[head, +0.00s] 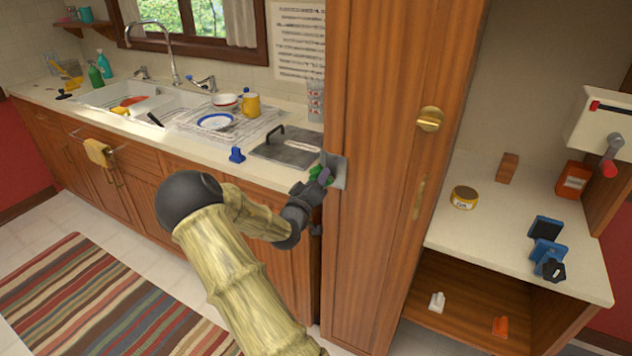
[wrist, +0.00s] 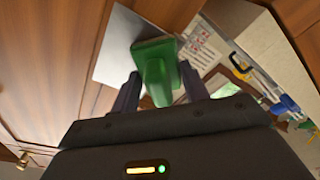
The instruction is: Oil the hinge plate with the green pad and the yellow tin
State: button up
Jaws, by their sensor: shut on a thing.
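My gripper (head: 316,184) is shut on the green pad (head: 321,173), at the left side of the tall wooden cabinet. In the wrist view the pad (wrist: 154,72) sits between the two fingers (wrist: 160,92). The grey hinge plate (head: 340,174) is on the cabinet's side, right by the pad; the wrist view also shows a grey plate (wrist: 112,46) behind the pad. I cannot tell whether pad and plate touch. The yellow tin (head: 464,197) stands upright on the right-hand shelf, away from my gripper.
The tall cabinet (head: 385,230) stands between my gripper and the tin's shelf (head: 490,240). The shelf also holds blue-and-black items (head: 548,254), an orange box (head: 573,180) and a wooden block (head: 507,167). A blue object (head: 237,155) and dark metal plate (head: 290,150) are on the counter.

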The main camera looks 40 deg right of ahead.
aim_at(345, 172)
jog(key=shift+d, duration=0.1)
jog(key=shift+s+d+b, duration=0.2)
jog(key=shift+s+d, duration=0.1)
jog(key=shift+s, duration=0.55)
jog(key=shift+s+d+b, duration=0.15)
jog(key=shift+s+d, duration=0.15)
jog(key=shift+s, duration=0.5)
jog(key=shift+s+d+b, duration=0.2)
jog(key=shift+s+d, duration=0.2)
jog(key=shift+s, duration=0.4)
jog(key=shift+s+d+b, duration=0.2)
jog(key=shift+s+d, duration=0.15)
jog(key=shift+s, duration=0.45)
jog(key=shift+r+p, duration=0.65)
jog(key=shift+r, duration=0.35)
